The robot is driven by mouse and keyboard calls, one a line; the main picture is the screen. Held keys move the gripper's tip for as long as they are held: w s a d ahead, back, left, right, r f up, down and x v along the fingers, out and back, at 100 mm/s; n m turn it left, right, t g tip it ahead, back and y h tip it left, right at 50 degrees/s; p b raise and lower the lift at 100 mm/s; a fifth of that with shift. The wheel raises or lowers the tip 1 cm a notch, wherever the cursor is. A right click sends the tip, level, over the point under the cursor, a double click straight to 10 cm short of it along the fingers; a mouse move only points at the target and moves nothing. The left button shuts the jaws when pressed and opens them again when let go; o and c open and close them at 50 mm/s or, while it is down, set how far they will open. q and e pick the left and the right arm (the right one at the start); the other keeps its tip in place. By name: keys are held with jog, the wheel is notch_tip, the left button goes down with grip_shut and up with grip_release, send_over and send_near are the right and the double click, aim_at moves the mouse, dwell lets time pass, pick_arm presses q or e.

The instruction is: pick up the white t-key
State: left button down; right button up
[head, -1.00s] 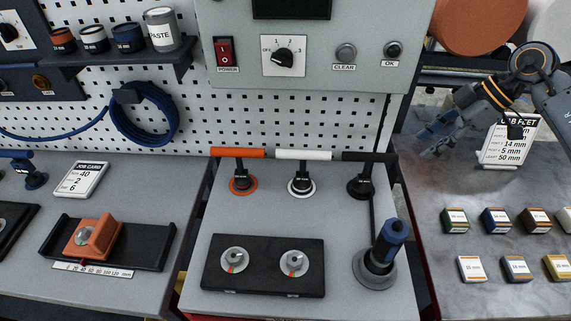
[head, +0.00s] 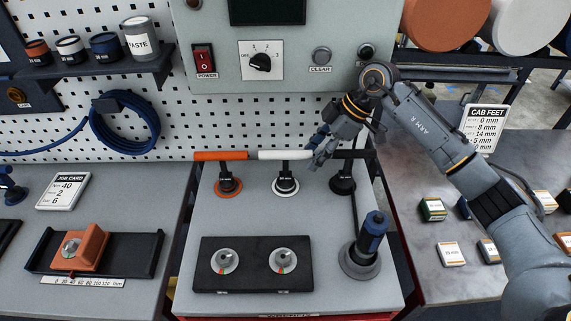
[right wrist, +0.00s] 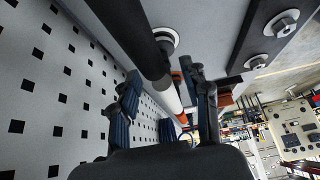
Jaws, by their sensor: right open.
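The white t-key (head: 285,155) stands upright in its white-ringed holder (head: 285,189) on the grey trolley top, between an orange t-key (head: 220,156) and a black t-key (head: 342,186). My right gripper (head: 319,147) is open and empty at the right end of the white bar, close to the black bar. In the right wrist view the white bar (right wrist: 171,98) shows between my open fingers, with the black bar (right wrist: 145,45) nearer the camera and orange beyond. I cannot tell whether a finger touches a bar. My left gripper is not in view.
A perforated panel (head: 250,125) and a grey control box (head: 290,75) stand behind the keys. In front are a black block with two dials (head: 253,278) and a blue-handled tool (head: 369,237) on a round base. Small labelled boxes lie on the right table.

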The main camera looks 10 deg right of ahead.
aim_at(286, 152)
jog(key=shift+w+a+r, duration=0.1)
jog(key=shift+a, duration=0.45)
jog(key=a, duration=0.2)
jog(key=a+p, duration=0.1)
jog(key=w+a+p, duration=0.1)
jog(key=a, duration=0.1)
jog(key=shift+a+f, duration=0.3)
jog(key=shift+a, duration=0.05)
jog(key=shift+w+a+f, duration=0.1)
jog(key=shift+f, duration=0.2)
jog(key=shift+c, duration=0.9)
grip_shut()
